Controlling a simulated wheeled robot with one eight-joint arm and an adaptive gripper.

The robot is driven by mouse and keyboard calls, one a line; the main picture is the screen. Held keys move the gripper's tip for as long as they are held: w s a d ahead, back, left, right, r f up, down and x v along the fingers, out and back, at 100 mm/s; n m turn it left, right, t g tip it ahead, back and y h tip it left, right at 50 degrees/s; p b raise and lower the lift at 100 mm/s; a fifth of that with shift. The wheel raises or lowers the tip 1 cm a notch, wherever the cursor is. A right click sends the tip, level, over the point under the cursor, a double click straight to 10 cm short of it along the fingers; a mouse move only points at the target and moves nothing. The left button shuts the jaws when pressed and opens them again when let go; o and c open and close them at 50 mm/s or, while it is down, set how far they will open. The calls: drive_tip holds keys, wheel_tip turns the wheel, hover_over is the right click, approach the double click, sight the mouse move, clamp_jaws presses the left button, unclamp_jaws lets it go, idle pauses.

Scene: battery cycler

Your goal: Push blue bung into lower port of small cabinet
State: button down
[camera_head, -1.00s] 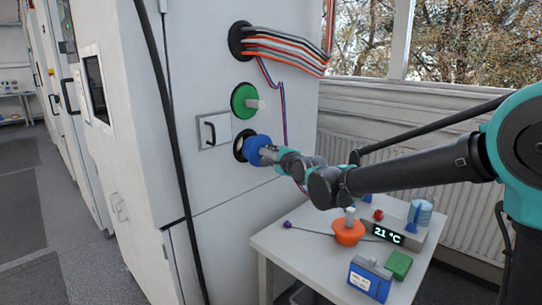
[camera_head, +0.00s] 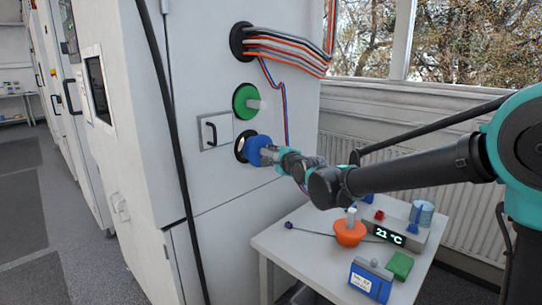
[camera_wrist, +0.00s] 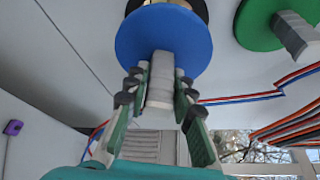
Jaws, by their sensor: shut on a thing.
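The blue bung (camera_head: 256,151) is a round blue disc with a pale handle, held at the lower port (camera_head: 240,146) of the white cabinet (camera_head: 270,190). In the wrist view the blue bung (camera_wrist: 162,42) fills the top middle, and part of the dark port rim (camera_wrist: 190,5) shows behind it. My gripper (camera_head: 270,153) is shut on the bung's pale handle; the fingers of my gripper (camera_wrist: 160,88) grip it from both sides. The bung covers the right part of the port opening and looks off-centre. I cannot tell whether it touches the rim.
A green bung (camera_head: 245,101) sits in the port above. Cables leave the top port (camera_head: 240,41), and thin red and blue wires hang beside the bungs. A small table (camera_head: 300,255) below holds an orange bung (camera_head: 350,233), a blue device (camera_head: 370,280) and a temperature display (camera_head: 390,236).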

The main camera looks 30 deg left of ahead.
sight(260, 151)
drive_tip(key=shift+w+a, duration=0.3)
drive_tip(key=shift+a, duration=0.75)
drive_tip(key=shift+w+a, duration=0.3)
drive_tip(key=shift+a, duration=0.7)
drive_tip(key=shift+w+a, duration=0.3)
drive_tip(key=shift+a, duration=0.75)
idle(2.6)
unclamp_jaws()
idle(0.6)
drive_tip(key=shift+d, duration=0.1)
